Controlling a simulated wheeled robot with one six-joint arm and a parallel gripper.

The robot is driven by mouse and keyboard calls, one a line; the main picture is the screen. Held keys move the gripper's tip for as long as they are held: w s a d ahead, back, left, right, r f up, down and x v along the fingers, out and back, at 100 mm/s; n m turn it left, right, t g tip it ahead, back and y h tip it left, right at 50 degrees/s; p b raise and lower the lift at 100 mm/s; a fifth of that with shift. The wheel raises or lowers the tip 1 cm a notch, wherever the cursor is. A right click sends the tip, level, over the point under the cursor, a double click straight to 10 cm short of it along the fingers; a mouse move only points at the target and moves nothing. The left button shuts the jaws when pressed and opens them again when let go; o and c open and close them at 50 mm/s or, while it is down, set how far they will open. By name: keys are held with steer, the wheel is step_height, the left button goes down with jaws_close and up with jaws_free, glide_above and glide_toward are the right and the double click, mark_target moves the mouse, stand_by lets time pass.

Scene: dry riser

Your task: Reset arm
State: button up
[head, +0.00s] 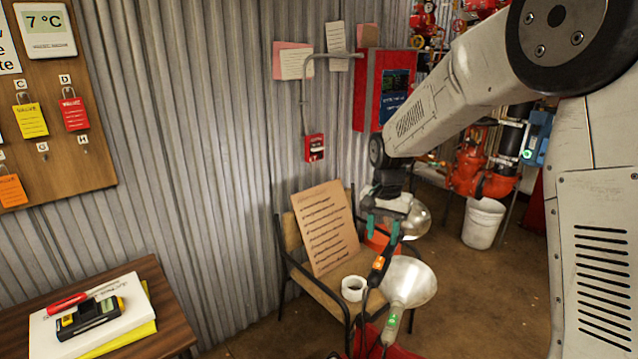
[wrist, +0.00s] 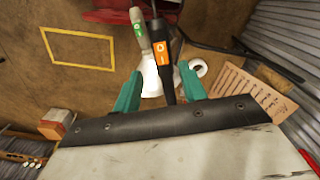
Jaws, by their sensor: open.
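My gripper (head: 382,230) hangs from my arm in front of the chair in the head view, its two teal fingers pointing down. In the wrist view my gripper (wrist: 160,70) shows its fingers spread apart. A black and orange handheld tool (head: 379,265) is just below the fingers in the head view. In the wrist view the tool (wrist: 164,50) appears between the fingers, with gaps on both sides. I cannot tell how far it is from them in depth.
A wooden chair (head: 322,285) holds a printed board (head: 325,228) and a white roll (head: 353,288). A metal lamp shade (head: 410,279) is close to the tool. A table (head: 165,297) is at lower left. Red pipework (head: 468,165) and a white bucket (head: 483,222) stand behind.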

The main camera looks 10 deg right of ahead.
steer(key=s+d+r+n, duration=0.1)
steer(key=s+r, duration=0.3)
steer(key=s, duration=0.8)
steer(key=s+r+n+t, duration=0.1)
steer(key=s+r+n, duration=0.2)
steer(key=s, duration=0.9)
steer(key=s+d+r+n, duration=0.1)
steer(key=s+r, duration=0.3)
steer(key=s, duration=0.8)
steer(key=shift+d+r+n, duration=0.35)
steer(key=shift+r+n, duration=0.05)
steer(key=shift+n, duration=0.5)
